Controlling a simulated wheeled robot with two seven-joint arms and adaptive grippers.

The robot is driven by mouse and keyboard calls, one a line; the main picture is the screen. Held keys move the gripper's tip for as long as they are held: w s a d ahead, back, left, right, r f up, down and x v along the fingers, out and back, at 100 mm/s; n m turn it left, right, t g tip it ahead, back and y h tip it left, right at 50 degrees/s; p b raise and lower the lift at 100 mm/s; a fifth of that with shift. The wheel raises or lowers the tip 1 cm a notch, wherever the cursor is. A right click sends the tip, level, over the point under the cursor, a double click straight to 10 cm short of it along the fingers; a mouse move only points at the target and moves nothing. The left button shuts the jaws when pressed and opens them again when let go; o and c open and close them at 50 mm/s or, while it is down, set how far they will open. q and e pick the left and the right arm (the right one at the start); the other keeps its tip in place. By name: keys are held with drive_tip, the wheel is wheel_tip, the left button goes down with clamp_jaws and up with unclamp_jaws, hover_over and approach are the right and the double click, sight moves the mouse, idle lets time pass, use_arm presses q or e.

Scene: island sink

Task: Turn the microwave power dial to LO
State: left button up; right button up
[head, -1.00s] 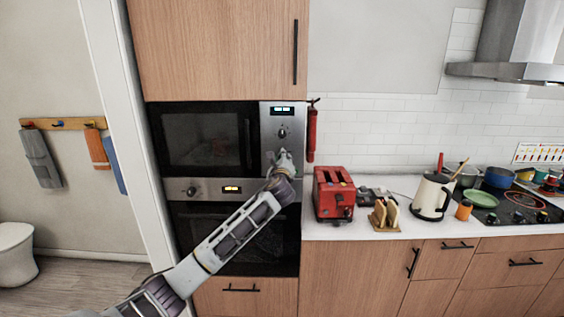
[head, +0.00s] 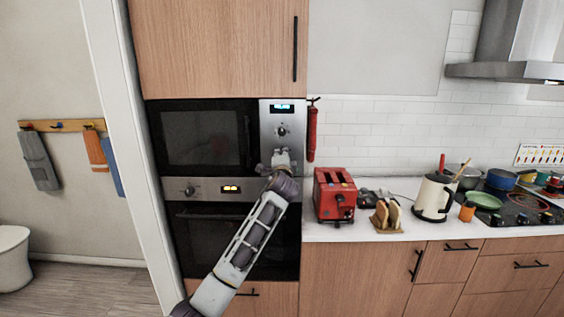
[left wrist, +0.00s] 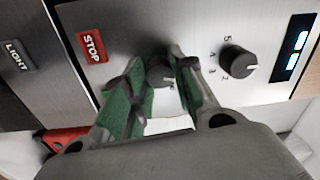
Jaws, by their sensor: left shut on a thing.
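The built-in microwave (head: 205,138) has a steel panel with a lit display (head: 281,108) at its right side. An upper dial (head: 283,131) sits below the display; in the left wrist view this dial (left wrist: 238,62) has numbers beside it and stands clear of the fingers. My left gripper (head: 282,158) is at the lower part of the panel. In the left wrist view its green-padded fingers (left wrist: 160,88) are shut on a second, lower dial (left wrist: 160,72), partly hidden between them. Its labels cannot be read. My right gripper is not in view.
A red STOP button (left wrist: 91,47) and a LIGHT button (left wrist: 18,56) lie beside the fingers on the panel. An oven (head: 230,235) is below the microwave. A red toaster (head: 334,194) stands on the counter to the right.

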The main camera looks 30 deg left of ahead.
use_arm(q)
drive_tip(key=shift+f+n+b, duration=0.1)
drive_tip(key=shift+n+b, duration=0.4)
drive_tip(key=shift+n, duration=1.1)
drive_tip(key=o, duration=1.1)
drive_tip(key=shift+c, duration=0.2)
drive_tip(key=shift+s+d, duration=0.15)
drive_tip(key=v, duration=1.1)
drive_tip(key=shift+s+d, duration=0.25)
drive_tip(key=shift+n, duration=0.3)
